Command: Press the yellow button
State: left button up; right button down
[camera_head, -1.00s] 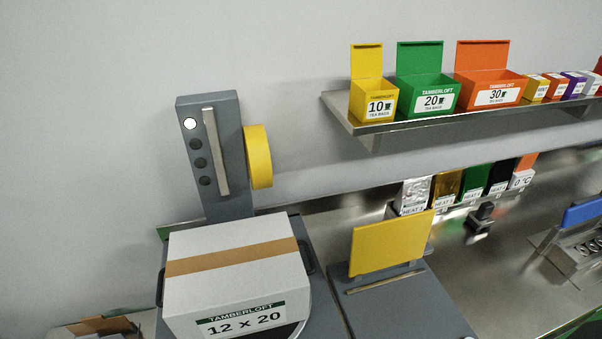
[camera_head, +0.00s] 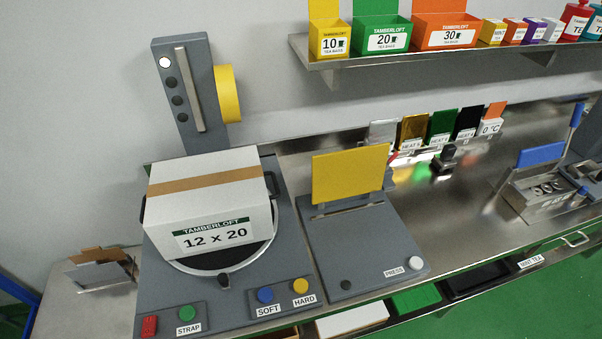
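The yellow button (camera_head: 300,286) is a small round knob above the HARD label, on a small panel at the front of the grey wrapping machine (camera_head: 230,284). A blue button (camera_head: 265,295) sits just left of it above the SOFT label. A white box marked 12 x 20 (camera_head: 210,205) with a brown tape strip stands on the machine's round turntable (camera_head: 220,271). Neither of my grippers shows in the head view.
Left of these are a green STRAP button (camera_head: 187,313) and a red button (camera_head: 149,326). A press with a yellow plate (camera_head: 349,174) and a white PRESS button (camera_head: 416,263) stands to the right. A shelf (camera_head: 380,62) with coloured boxes hangs at the back.

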aim_at(300, 285)
jog(key=l+u, duration=0.25)
jog(key=k+l+u, duration=0.25)
jog(key=l, duration=0.15)
jog(key=j+z, duration=0.1)
jog(key=z, duration=0.15)
jog(key=i+j+z, duration=0.2)
jog(key=j+z, duration=0.15)
jog(key=z, duration=0.15)
jog(key=i+j+z, duration=0.1)
jog(key=j+z, duration=0.4)
jog(key=i+j+z, duration=0.1)
jog(key=j+z, duration=0.2)
jog(key=z, duration=0.2)
jog(key=j+z, duration=0.45)
jog(key=k, duration=0.05)
